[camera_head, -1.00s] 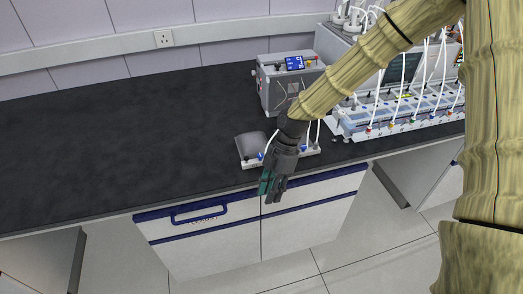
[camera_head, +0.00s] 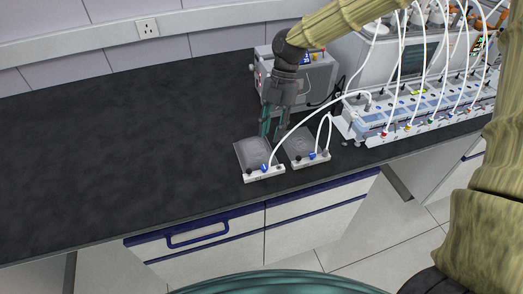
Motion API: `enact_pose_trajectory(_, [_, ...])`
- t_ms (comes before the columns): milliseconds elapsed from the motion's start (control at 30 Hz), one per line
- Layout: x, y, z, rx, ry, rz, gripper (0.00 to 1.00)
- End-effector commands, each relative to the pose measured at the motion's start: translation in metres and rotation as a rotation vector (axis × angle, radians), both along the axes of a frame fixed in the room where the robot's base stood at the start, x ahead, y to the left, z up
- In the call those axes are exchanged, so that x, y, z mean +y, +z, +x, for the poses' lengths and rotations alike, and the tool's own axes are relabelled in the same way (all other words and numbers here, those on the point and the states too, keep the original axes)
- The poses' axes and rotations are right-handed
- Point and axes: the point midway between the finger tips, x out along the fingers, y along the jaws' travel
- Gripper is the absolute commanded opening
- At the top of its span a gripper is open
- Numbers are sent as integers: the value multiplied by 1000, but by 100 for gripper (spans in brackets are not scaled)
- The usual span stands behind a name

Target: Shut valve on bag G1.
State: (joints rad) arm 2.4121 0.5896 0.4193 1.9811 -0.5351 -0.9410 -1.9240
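Two flat grey gas bags lie side by side near the front edge of the black bench, a left bag (camera_head: 250,151) and a right bag (camera_head: 299,141). Each has a white front strip with a blue valve: the left valve (camera_head: 264,168) and the right valve (camera_head: 312,155). A white tube rises from each strip. No label is readable, so I cannot tell which bag is G1. My gripper (camera_head: 272,130) points down just behind and above the bags, near the gap between them. Its teal fingers are apart and hold nothing visible. Its height above the bench is unclear.
A grey box instrument (camera_head: 318,75) stands behind the bags. A long reactor unit (camera_head: 425,105) with several white tubes fills the right. One tube arches over to the bags, passing close by my gripper. The bench's left half (camera_head: 110,150) is clear.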

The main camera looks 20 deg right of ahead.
Motion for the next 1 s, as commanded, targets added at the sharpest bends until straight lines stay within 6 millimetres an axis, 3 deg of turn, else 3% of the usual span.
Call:
enact_pose_trajectory(167, [3,-12,-5,4,-1,-1,30])
enact_pose_trajectory(633, [22,-78,-26,3,-1,-1,30])
enact_pose_trajectory(1000, [28,-99,-31,1,0,-1,30])
